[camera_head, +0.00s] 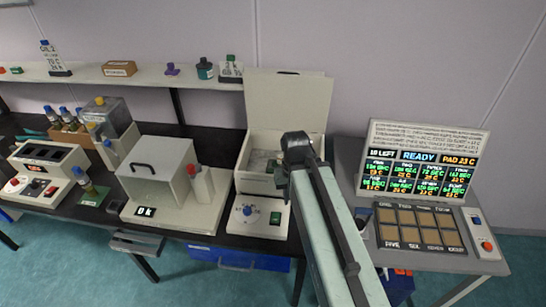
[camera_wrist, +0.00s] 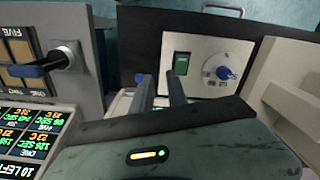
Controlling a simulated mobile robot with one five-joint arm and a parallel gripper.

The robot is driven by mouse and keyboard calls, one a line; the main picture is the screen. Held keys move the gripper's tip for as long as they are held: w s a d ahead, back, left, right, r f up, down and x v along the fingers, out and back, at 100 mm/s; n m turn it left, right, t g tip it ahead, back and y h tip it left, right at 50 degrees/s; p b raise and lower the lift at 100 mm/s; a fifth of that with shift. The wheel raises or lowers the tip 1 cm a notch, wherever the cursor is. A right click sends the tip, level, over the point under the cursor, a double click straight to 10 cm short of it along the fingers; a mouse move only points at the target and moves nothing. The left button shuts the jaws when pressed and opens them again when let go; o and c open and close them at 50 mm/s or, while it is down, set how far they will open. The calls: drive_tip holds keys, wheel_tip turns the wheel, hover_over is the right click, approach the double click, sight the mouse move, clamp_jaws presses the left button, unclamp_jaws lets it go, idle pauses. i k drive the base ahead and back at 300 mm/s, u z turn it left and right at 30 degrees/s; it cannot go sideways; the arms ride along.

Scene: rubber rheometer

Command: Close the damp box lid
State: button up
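The damp box, a cream box with a front panel (camera_head: 262,216), stands at the middle of the bench. Its lid (camera_head: 287,100) is raised upright behind the opening. The front panel also shows in the wrist view (camera_wrist: 208,65), upside down, with a green switch and a blue knob. My arm reaches over the box's right side in the head view and covers part of the opening; my fingers cannot be made out there. In the wrist view my gripper (camera_wrist: 160,88) has its two fingers apart with nothing between them, in front of the panel. I see no contact with the lid.
A display (camera_head: 420,160) reading READY and a pad block (camera_head: 418,226) stand at the right. A cream machine with a black handle (camera_head: 165,170) stands close on the left. A shelf (camera_head: 130,75) with bottles runs behind. Bare floor lies in front.

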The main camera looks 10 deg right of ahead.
sight(282, 101)
drive_tip(key=u, duration=0.6)
drive_tip(key=k, duration=0.75)
drive_tip(key=u, duration=0.55)
drive_tip(key=k, duration=0.65)
drive_tip(key=u, duration=0.4)
drive_tip(key=i, duration=1.6)
drive_tip(key=z, duration=0.25)
drive_tip(key=i, duration=0.85)
drive_tip(key=u, duration=0.25)
